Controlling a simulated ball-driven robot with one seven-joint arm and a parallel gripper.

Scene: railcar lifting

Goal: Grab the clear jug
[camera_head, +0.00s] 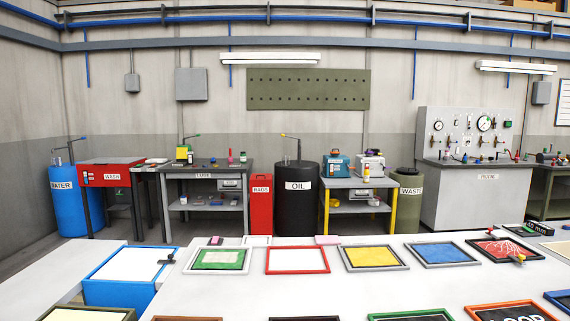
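I cannot make out a clear jug in the head view; the small items on the far benches are too small to tell apart. A small pale bottle (366,175) stands on the grey cart with yellow legs, but I cannot tell if it is clear. My gripper is not in view.
A pale table with framed coloured panels (297,260) and a blue-framed bin (130,265) fills the foreground. Behind it stand a blue WATER drum (67,200), a black OIL drum (297,205), a LUBE bench (204,175), a WASTE bin (408,200) and a gauge panel (465,130).

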